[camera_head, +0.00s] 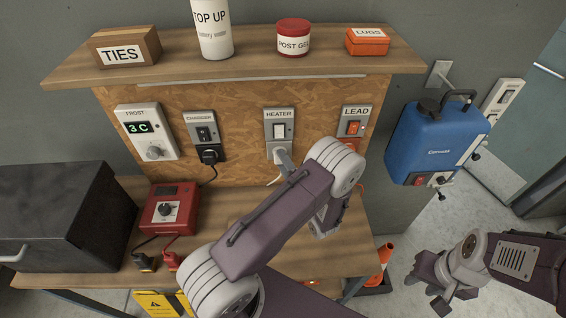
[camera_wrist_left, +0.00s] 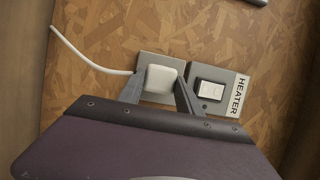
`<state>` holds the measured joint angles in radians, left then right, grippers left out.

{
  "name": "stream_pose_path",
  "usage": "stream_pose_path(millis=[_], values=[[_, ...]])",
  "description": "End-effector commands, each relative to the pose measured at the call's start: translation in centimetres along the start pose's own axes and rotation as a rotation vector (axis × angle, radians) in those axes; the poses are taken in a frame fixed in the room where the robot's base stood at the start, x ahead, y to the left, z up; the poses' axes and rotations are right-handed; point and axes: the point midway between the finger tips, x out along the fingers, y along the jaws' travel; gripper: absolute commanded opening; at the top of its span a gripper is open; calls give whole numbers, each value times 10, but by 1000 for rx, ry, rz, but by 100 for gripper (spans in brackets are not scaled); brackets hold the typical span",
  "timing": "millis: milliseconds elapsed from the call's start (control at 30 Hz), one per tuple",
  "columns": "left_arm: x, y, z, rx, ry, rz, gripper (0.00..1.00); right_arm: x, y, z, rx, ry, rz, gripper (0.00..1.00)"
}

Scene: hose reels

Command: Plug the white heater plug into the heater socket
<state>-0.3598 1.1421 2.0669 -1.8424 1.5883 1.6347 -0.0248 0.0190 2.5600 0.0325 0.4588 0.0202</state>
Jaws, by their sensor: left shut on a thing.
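The white heater plug (camera_wrist_left: 160,78) is at the lower half of the grey heater plate (camera_head: 279,116), in front of its socket; how deeply it is seated I cannot tell. Its white cable (camera_wrist_left: 88,60) curves off to the left in the left wrist view. The heater switch (camera_wrist_left: 210,89) and label are beside the plug. My left gripper (camera_wrist_left: 160,88) is shut on the plug, one finger on each side. In the head view my left gripper (camera_head: 284,160) is at the plate, partly hidden by its own arm. My right gripper (camera_head: 434,284) is open and empty, low at the right.
A black plug (camera_head: 210,156) is in the charger plate to the left. The lead plate (camera_head: 354,121) is close on the right. A red charger box (camera_head: 169,209) and a dark toolbox (camera_head: 65,215) stand on the bench. A blue unit (camera_head: 435,140) hangs at the right.

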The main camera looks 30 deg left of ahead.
Motion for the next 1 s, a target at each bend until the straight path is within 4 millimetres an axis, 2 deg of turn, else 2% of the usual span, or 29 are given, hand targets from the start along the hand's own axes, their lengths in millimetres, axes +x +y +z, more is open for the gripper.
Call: stream_pose_path(millis=[567,600,667,1000], values=[[10,0,-4,-2,-1,0,6,4,0,0,0,0,0,36],[10,0,-4,-1,0,0,49,4,0,0,0,0,0,36],[10,0,-4,-1,0,1,66,4,0,0,0,0,0,36],[8,1,-4,-1,0,1,67,5,0,0,0,0,0,36]])
